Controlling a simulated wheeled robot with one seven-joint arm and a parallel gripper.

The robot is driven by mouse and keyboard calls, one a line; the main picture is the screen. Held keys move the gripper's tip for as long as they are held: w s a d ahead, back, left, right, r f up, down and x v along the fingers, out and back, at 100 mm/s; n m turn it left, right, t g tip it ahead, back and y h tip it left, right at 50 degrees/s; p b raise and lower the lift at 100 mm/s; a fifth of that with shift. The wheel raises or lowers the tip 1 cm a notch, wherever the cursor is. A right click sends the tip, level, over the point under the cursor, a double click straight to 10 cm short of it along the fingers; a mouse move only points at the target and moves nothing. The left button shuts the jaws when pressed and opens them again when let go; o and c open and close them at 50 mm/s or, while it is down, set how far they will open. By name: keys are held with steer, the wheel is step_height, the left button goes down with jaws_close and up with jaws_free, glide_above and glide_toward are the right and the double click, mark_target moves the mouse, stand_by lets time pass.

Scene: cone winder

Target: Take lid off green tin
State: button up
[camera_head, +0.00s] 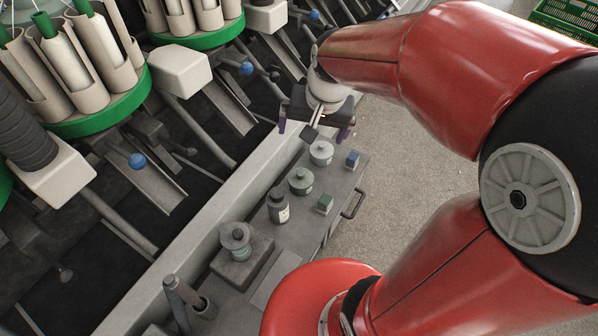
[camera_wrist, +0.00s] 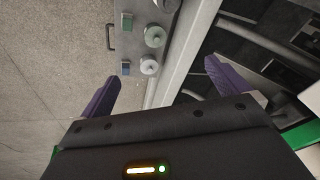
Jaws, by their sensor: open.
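The green tin (camera_head: 300,184) stands on the grey bench top, with a round knobbed lid (camera_head: 300,175) on it. It also shows in the wrist view (camera_wrist: 155,37) near the top. A paler grey tin (camera_head: 321,154) with a similar knobbed lid stands just beyond it, and in the wrist view (camera_wrist: 149,66) it is the nearer one. My gripper (camera_head: 314,130) is open and empty, its purple fingers spread wide. It is above and beyond the pale tin, apart from both tins. The fingers also show in the wrist view (camera_wrist: 166,86).
A blue block (camera_head: 352,159), a green block (camera_head: 325,204) and a dark bottle (camera_head: 278,207) stand near the tins. Another knobbed tin (camera_head: 237,243) sits on a raised grey block. A rail (camera_head: 222,222) and the winding machine (camera_head: 100,110) border the bench. Floor is open at right.

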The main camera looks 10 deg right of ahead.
mark_target(301, 173)
steer(key=w+f+m+g+b, duration=0.1)
steer(key=w+f, duration=0.3)
steer(key=f, duration=0.6)
steer(key=w+f+m+g+b, duration=0.1)
steer(key=w+f, duration=0.3)
steer(key=f, duration=0.7)
steer(key=w+d+f+m+g+h+b, duration=0.1)
steer(key=w+f+m, duration=0.2)
steer(key=f, duration=0.8)
steer(key=shift+w, duration=0.8)
steer(key=c, duration=1)
steer(key=shift+r, duration=0.1)
